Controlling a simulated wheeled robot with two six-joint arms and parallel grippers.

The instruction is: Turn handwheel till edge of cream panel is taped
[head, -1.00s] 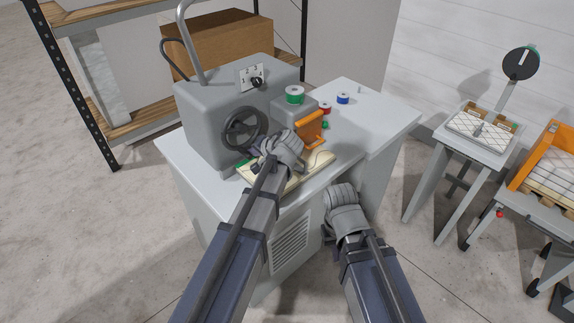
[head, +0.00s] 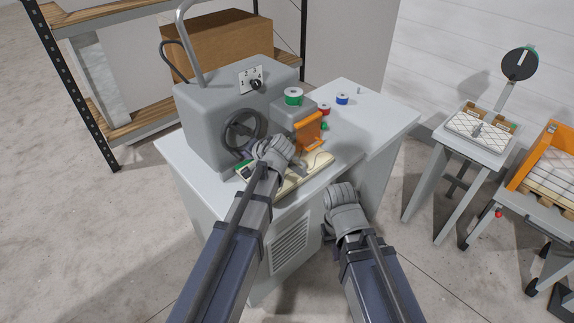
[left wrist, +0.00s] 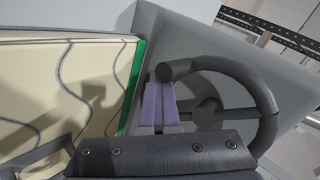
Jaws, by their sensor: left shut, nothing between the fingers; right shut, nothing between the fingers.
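The dark handwheel (head: 226,132) is on the front of the grey machine (head: 200,108). It also shows in the left wrist view (left wrist: 268,98), with its dark handle pointing toward the camera. The cream panel (head: 318,160) lies on the table below it, partly behind my left arm. In the left wrist view the panel (left wrist: 55,85) has a green strip (left wrist: 137,75) along its right edge. My left gripper (left wrist: 158,105) is shut and empty, its purple fingers beside the handle; I cannot tell whether they touch. My right gripper (head: 330,240) is shut, low before the table front, mostly hidden by its wrist.
An orange bracket (head: 308,132) stands right of the wheel, with a green spool (head: 293,96) above it. Red (head: 324,108) and blue (head: 342,99) spools sit on the table. The table's right part is clear. A smaller stand (head: 485,142) is to the right.

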